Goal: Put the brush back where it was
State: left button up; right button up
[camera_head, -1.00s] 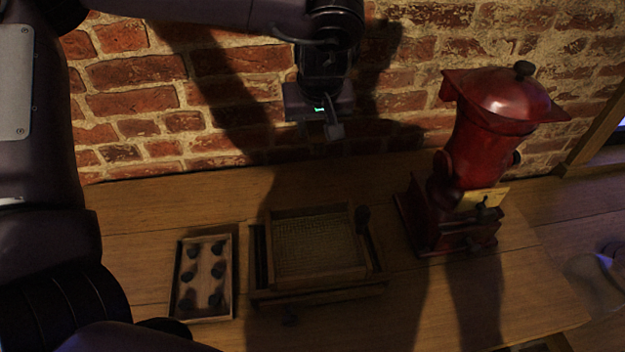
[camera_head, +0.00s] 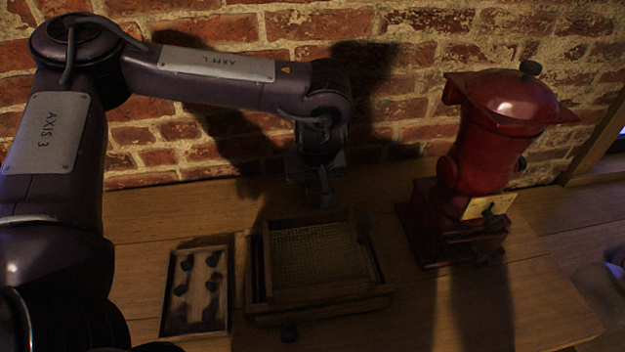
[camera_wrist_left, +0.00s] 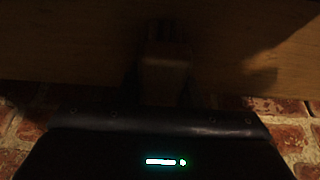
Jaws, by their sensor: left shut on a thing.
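My left gripper (camera_head: 324,194) is low over the back of the table, just behind the wooden sieve box (camera_head: 262,318). It is shut on a small pale-brown block-like thing, which I take to be the brush (camera_wrist_left: 165,72). The brush shows dimly between the fingers in the left wrist view, and its bristles are too dark to make out. I cannot tell whether it touches the table. My right gripper is not in view.
A red mill (camera_head: 490,150) stands to the right of the sieve box. A shallow wooden tray (camera_head: 226,290) with several dark knobs lies to its left. The brick wall (camera_head: 420,110) rises close behind. The table's back left (camera_head: 150,215) is clear.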

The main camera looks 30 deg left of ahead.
pick_arm(q)
jog(key=shift+f, duration=0.2)
jog(key=o, duration=0.9)
jog(key=shift+o, duration=0.2)
jog(key=shift+r, duration=0.1)
jog(key=shift+s+d+r, duration=0.1)
jog(key=shift+r, duration=0.45)
jog(key=p+v, duration=0.1)
jog(key=v, duration=1)
jog(key=shift+s, duration=0.1)
